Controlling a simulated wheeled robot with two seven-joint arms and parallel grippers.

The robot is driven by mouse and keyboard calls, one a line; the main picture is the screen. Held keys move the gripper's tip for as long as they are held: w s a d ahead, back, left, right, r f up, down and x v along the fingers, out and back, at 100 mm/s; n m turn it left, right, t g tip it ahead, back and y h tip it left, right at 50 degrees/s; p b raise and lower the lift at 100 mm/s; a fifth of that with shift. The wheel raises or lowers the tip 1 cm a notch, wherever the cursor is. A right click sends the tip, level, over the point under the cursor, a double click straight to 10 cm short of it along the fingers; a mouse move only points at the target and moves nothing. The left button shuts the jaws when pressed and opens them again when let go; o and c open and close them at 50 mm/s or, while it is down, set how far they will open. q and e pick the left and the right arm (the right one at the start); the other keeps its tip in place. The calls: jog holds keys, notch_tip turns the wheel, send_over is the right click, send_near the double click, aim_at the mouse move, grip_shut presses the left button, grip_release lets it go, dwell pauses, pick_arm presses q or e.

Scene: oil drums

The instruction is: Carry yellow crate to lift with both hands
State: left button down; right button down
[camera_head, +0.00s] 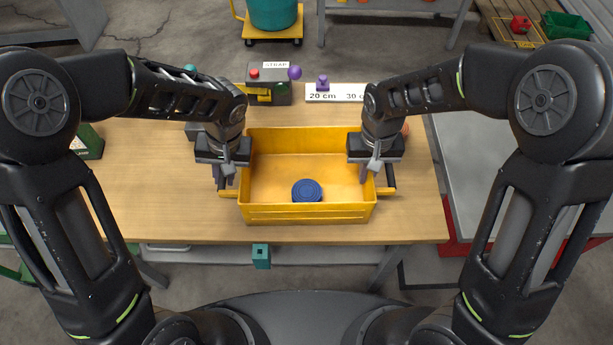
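The yellow crate (308,213) stands on the wooden table in the middle of the view. It has a handle bar on its left and right sides, and a round blue object (307,190) lies inside it. My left gripper (226,182) points down at the crate's left side, by the left handle. My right gripper (372,172) points down at the crate's right side, just inward of the right handle (387,189). The fingers are small and partly hidden, so I cannot tell whether either one grips a handle. I cannot make out the lift for certain.
The wooden table (150,200) has bare room left of the crate. Behind the crate are a grey box (270,84) labelled "STRAP" and a white sign (337,95) with centimetre marks. A grey surface (490,170) with a red edge stands right of the table.

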pick_arm(q)
jog(key=shift+r, duration=0.2)
pick_arm(e)
jog(key=shift+r, duration=0.15)
